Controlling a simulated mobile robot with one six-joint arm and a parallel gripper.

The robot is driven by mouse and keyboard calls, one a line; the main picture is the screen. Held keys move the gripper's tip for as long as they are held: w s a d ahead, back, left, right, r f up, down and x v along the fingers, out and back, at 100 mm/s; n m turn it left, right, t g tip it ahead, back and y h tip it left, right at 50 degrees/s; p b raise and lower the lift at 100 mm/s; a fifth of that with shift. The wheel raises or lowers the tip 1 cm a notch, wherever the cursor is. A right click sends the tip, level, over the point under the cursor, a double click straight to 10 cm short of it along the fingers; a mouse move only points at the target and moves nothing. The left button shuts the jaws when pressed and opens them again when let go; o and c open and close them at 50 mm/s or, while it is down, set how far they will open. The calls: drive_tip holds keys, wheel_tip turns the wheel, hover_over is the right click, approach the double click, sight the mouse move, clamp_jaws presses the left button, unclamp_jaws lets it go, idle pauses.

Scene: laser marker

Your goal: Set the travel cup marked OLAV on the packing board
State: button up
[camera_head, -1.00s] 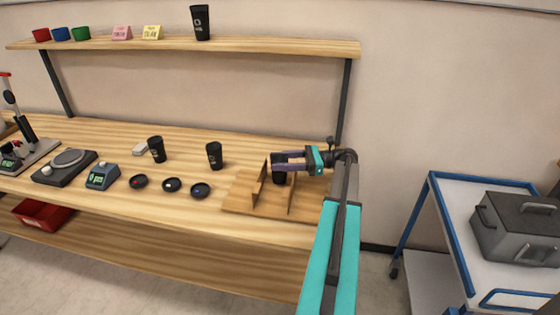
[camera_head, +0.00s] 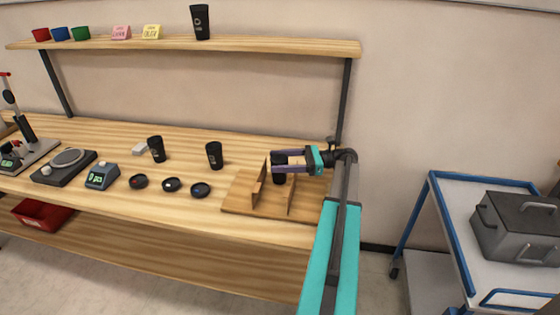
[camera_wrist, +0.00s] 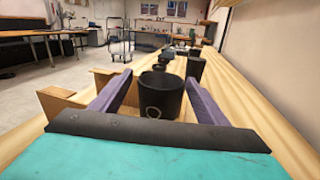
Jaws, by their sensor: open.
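A black travel cup (camera_head: 279,175) stands upright at the packing board (camera_head: 240,205), by its wooden dividers. My gripper (camera_head: 284,162) is open, with its purple fingers on either side of this cup. In the wrist view the cup (camera_wrist: 161,97) sits between the spread fingers, with gaps at both sides and a pale ring mark facing me. No name can be read on it. Two more black cups stand on the bench, one at the left (camera_head: 156,149) and one nearer the board (camera_head: 214,155). Another black cup (camera_head: 201,22) is on the shelf.
Several dark round lids (camera_head: 172,185) lie left of the board. A scale-like device (camera_head: 103,176) and a round-plate device (camera_head: 65,167) stand further left. The shelf (camera_head: 250,46) holds coloured cups and pink and yellow cards. A blue-framed cart (camera_head: 455,225) with a grey box stands at right.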

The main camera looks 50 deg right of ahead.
drive_tip(key=shift+r, duration=0.1)
drive_tip(key=b+v, duration=0.2)
drive_tip(key=v, duration=0.5)
drive_tip(key=shift+w, duration=0.1)
drive_tip(key=shift+s+d+r, duration=0.1)
drive_tip(key=shift+s+d, duration=0.05)
drive_tip(key=shift+s, duration=0.05)
drive_tip(key=shift+p, duration=0.8)
drive_tip(key=shift+s+d+r+p, duration=0.1)
drive_tip(key=shift+d+p, duration=0.1)
drive_tip(key=shift+p, duration=0.4)
drive_tip(key=p+v, duration=0.1)
drive_tip(key=p, duration=0.8)
drive_tip(key=shift+s+d, duration=0.2)
drive_tip(key=shift+s, duration=0.15)
drive_tip(key=d+p, duration=0.1)
drive_tip(key=p, duration=0.5)
drive_tip(key=shift+s, duration=0.35)
drive_tip(key=p, duration=0.5)
drive_tip(key=shift+s+d+p, duration=0.35)
drive_tip(key=shift+s+f+p, duration=0.15)
drive_tip(key=shift+f+p, duration=0.1)
drive_tip(key=shift+p, duration=0.15)
